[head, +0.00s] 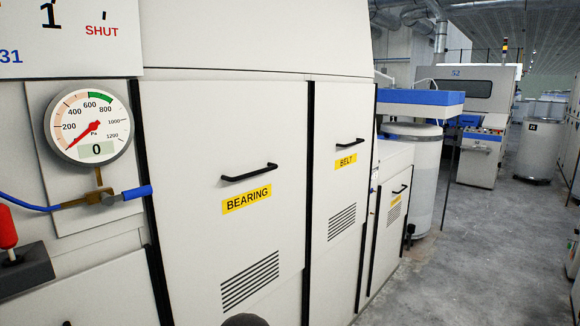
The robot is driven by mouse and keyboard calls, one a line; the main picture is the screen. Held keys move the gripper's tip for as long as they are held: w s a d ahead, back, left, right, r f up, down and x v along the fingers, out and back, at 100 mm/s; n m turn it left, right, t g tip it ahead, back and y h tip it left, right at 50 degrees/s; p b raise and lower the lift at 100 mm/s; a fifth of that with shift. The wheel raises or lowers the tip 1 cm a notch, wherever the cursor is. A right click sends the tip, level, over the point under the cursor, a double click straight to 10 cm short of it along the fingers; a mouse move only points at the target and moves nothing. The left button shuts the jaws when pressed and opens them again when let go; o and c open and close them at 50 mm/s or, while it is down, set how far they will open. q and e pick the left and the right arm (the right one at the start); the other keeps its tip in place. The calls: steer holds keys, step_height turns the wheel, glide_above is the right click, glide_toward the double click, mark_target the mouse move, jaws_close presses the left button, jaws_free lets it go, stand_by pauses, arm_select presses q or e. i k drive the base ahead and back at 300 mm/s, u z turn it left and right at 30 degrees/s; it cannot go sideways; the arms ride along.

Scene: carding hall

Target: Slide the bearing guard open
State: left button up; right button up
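The bearing guard (195,160) is a tall off-white panel on the machine front in the head view. It carries a yellow BEARING label (247,199), a black horizontal bar handle (250,173) above the label, and a slotted vent (250,281) low down. The guard sits shut between dark vertical strips, with no opening showing. Neither of my grippers is in view, and nothing touches the handle. A small dark rounded shape shows at the bottom edge in front of the guard; I cannot tell what it is.
Right of the guard is a similar BELT panel (340,190) with its own handle. At left are a pressure gauge (88,124) reading 0, a blue-handled valve (137,193) and a red knob (8,228). Grey floor (470,255) lies open at right.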

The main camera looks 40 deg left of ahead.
mark_target(227, 161)
steer(key=i, duration=0.9)
steer(key=u, duration=2.85)
steer(key=i, duration=0.6)
steer(key=z, duration=0.25)
steer(key=k, duration=0.6)
steer(key=u, duration=0.2)
steer(key=i, duration=0.5)
